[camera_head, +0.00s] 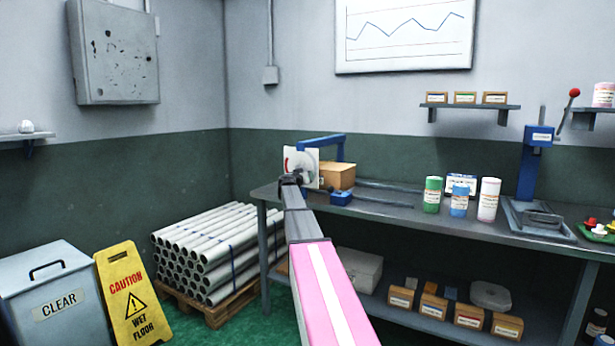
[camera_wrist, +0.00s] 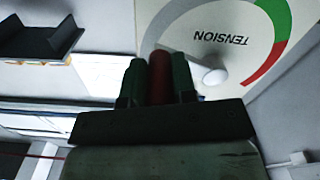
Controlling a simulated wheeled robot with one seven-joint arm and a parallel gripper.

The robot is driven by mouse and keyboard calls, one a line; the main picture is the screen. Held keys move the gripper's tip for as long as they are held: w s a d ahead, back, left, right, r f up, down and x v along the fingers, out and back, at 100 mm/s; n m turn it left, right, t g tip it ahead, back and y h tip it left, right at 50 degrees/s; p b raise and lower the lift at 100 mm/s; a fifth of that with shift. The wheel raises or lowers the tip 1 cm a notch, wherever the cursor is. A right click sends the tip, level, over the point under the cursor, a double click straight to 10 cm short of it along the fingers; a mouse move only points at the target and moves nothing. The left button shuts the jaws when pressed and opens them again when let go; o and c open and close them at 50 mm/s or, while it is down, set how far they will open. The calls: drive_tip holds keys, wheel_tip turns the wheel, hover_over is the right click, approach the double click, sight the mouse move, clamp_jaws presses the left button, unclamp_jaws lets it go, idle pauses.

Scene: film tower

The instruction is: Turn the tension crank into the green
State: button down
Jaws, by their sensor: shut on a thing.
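The tension dial (camera_wrist: 225,30) is a pale plate with the word TENSION upside down in the wrist view. It has a green arc and a red arc along its right side there. A pale rounded hub or arm part (camera_wrist: 214,76) stands on its face. The red crank handle (camera_wrist: 160,66) is upright between the two dark green fingers of my gripper (camera_wrist: 160,92), which is shut on it. In the head view my gripper (camera_head: 291,180) is at the front of the dial plate (camera_head: 314,158) and hides part of it. I cannot tell where the dial reads.
The dial is on a blue frame (camera_head: 323,141) at the left end of the grey bench (camera_head: 420,222). Bottles and a blue lever press (camera_head: 530,165) stand further right.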

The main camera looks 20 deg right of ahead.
drive_tip(key=shift+f, duration=0.1)
idle(0.4)
drive_tip(key=c, duration=0.9)
unclamp_jaws()
drive_tip(key=shift+a, duration=0.1)
drive_tip(key=v, duration=1)
drive_tip(key=shift+s+a, duration=0.25)
